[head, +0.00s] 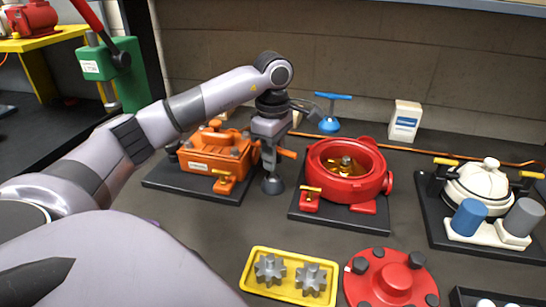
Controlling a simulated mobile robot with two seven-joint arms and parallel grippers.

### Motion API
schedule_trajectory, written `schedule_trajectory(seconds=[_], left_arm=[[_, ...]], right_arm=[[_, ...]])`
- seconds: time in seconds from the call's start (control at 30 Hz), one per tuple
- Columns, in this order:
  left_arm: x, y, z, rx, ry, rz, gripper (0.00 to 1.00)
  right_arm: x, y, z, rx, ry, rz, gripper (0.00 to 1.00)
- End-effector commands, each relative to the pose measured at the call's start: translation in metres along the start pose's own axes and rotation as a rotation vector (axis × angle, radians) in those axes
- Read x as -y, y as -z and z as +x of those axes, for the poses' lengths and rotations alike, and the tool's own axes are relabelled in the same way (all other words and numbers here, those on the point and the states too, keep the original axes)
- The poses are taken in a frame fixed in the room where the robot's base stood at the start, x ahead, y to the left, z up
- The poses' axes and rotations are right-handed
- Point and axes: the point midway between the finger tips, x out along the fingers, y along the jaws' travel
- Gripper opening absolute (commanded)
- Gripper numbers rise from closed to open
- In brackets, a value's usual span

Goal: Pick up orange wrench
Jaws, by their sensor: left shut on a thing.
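My left gripper (268,148) is shut on the orange wrench (288,153), seen between the orange motor and the red motor. The orange handle sticks out to the right of the fingers, which hide part of it. A dark grey round foot (272,184) shows below the fingers; I cannot tell if it rests on the table. My right gripper is not in view.
The orange motor (212,155) stands left of the gripper, the open red motor (345,172) to the right. A blue T-handled tool (330,122) and a white box (404,121) stand behind. A yellow tray (250,278) with grey gears and a red cover (398,283) lie in front.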

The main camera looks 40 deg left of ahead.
Motion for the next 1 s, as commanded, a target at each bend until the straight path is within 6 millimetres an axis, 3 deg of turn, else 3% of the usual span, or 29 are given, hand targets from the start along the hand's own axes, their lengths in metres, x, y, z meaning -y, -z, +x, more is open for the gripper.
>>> schedule_trajectory(seconds=[0.17, 0.37, 0.7, 1.0], left_arm=[[-0.001, 0.000, -0.007, 0.001, -0.003, 0.000, 0.00], [-0.001, 0.000, -0.032, 0.003, -0.006, 0.000, 0.00], [-0.001, 0.000, -0.104, 0.001, -0.006, -0.002, 0.00], [-0.001, 0.000, -0.156, 0.000, -0.005, -0.001, 0.00]], right_arm=[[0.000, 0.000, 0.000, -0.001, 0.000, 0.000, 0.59], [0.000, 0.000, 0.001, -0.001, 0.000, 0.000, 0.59], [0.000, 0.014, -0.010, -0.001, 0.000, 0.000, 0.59], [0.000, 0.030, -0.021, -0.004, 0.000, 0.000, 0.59]])
